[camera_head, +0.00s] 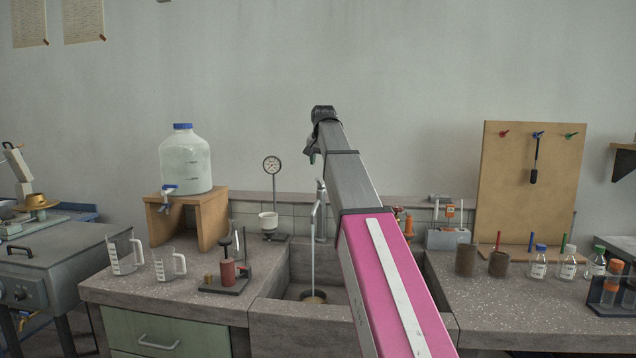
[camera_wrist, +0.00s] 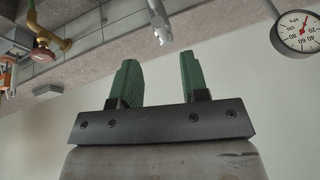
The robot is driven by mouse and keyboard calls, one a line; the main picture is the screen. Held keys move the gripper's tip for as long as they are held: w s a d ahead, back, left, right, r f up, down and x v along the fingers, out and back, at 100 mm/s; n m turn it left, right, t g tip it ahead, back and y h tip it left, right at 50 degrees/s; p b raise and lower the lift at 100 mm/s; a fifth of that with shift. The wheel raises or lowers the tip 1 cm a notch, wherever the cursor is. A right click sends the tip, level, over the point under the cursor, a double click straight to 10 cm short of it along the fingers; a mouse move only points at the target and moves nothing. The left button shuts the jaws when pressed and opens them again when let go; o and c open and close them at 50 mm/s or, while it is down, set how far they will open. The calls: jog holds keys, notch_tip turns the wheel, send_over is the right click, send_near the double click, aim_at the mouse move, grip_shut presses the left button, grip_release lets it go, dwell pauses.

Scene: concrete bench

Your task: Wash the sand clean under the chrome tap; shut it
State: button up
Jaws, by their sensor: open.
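The chrome tap (camera_head: 320,210) stands at the back of the sink (camera_head: 277,312). A thin pale stream falls from its spout into a small brownish pan (camera_head: 314,297) low in the sink; whether sand is in it is too small to tell. My gripper (camera_head: 311,152) is raised above and behind the tap, partly hidden by my arm. In the wrist view my gripper (camera_wrist: 158,60) has its two green fingers apart with nothing held between them. A chrome part, likely of the tap (camera_wrist: 160,22), shows beyond the fingertips, apart from them.
A pressure gauge (camera_head: 272,166) stands left of the tap. A red valve handle (camera_wrist: 42,53) on brass pipe shows in the wrist view. A large bottle (camera_head: 186,162) on a wooden stand and two beakers (camera_head: 124,253) are left; brown pots (camera_head: 467,260) and bottles are right.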

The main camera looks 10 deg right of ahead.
aim_at(318, 181)
jog(key=x, duration=0.9)
jog(key=shift+f, duration=0.25)
